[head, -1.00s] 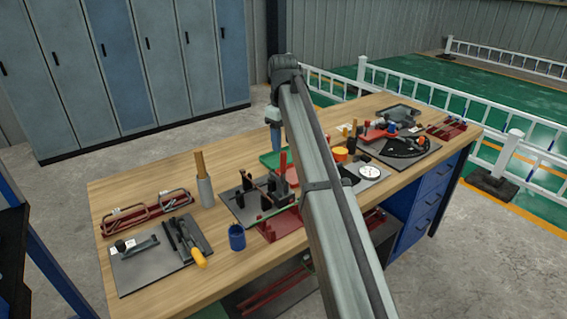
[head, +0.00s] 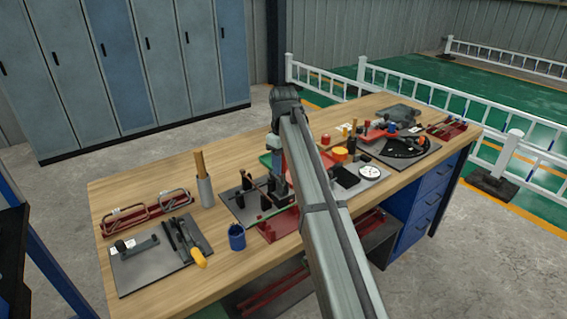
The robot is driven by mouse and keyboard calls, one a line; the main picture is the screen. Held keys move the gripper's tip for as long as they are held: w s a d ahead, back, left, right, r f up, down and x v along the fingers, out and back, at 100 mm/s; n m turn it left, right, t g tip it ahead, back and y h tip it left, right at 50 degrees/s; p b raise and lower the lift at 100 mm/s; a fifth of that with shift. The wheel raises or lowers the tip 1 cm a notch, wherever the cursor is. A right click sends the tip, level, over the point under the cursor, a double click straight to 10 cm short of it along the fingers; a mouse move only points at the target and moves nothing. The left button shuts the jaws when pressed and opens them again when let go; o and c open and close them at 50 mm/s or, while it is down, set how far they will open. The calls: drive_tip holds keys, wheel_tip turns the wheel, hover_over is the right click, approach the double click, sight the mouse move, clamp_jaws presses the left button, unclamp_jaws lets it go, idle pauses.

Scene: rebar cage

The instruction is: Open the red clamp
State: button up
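My arm reaches over the workbench, and my gripper (head: 277,165) is low over the dark fixture plate (head: 235,206) in the middle. Its fingers are too small and covered to show whether they are open or shut. Black clamps (head: 247,181) stand on this plate, beside and left of my gripper. The upright red handle that showed there earlier, likely the red clamp, is now hidden behind my wrist and arm. I cannot tell whether my gripper touches it.
A plate with a yellow-handled tool (head: 199,257) lies at the left.

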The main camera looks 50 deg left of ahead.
clamp_jaws()
drive_tip(key=shift+d, duration=0.1)
idle(0.5)
drive_tip(key=d+f+y, duration=0.6)
drive_tip(key=d+y, duration=0.1)
drive_tip(key=y, duration=0.7)
drive_tip(key=shift+d+y, duration=0.3)
drive_tip(key=shift+y, duration=0.1)
drive_tip(key=shift+f, duration=0.1)
idle(0.5)
drive_tip(key=shift+o, duration=0.4)
unclamp_jaws()
